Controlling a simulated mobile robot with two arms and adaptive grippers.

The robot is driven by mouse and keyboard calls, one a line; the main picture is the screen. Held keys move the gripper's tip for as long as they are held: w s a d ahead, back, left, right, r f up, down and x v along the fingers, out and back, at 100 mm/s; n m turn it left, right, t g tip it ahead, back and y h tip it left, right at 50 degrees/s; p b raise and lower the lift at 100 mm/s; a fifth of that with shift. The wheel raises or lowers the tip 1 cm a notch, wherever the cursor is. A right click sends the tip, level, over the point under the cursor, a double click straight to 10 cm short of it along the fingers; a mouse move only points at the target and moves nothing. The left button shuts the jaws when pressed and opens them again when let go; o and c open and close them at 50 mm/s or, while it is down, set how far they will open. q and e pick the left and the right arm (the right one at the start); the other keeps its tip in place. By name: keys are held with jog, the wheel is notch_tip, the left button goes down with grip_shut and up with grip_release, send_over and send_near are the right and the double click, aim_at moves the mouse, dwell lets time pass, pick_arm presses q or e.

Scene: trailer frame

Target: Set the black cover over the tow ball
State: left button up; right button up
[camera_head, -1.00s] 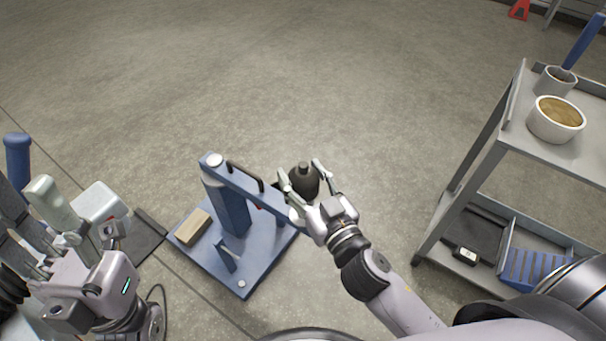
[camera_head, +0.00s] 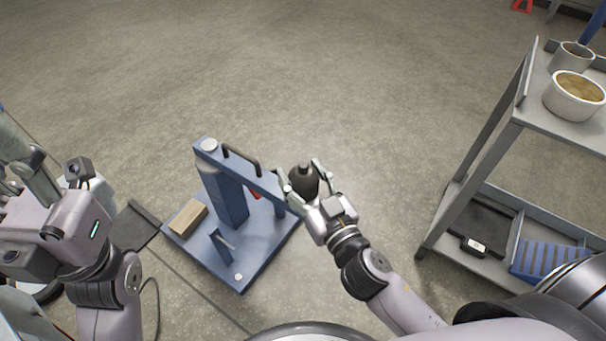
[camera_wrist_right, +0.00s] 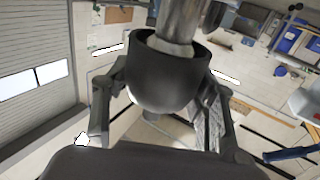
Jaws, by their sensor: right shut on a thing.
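The black cover (camera_head: 304,182) is a dark rounded cap with a small knob on top. My right gripper (camera_head: 304,186) is shut on it, one finger on each side, at the near right end of the blue trailer frame (camera_head: 232,208). In the right wrist view the cover (camera_wrist_right: 168,78) shows between the fingers, its open rim facing up in the picture. A bright metal stem (camera_wrist_right: 180,22) enters that rim. The tow ball itself is hidden; I cannot tell how deep it sits. My left gripper (camera_head: 20,165) is at the left edge, partly cut off, its jaw state unclear.
A wooden block (camera_head: 188,217) lies on the frame's blue base plate. A grey cart (camera_head: 490,160) stands at the right, with a white bowl (camera_head: 572,98) and a mug (camera_head: 570,57) on top. A blue tray (camera_head: 548,260) is on its lower shelf.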

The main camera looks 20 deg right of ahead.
jog(key=shift+f, duration=0.1)
jog(key=o, duration=1.1)
jog(key=s, duration=0.4)
jog(key=s+d, duration=0.1)
jog(key=s, duration=0.3)
jog(key=s+d, duration=0.1)
jog(key=s, duration=0.3)
jog(key=shift+w, duration=0.1)
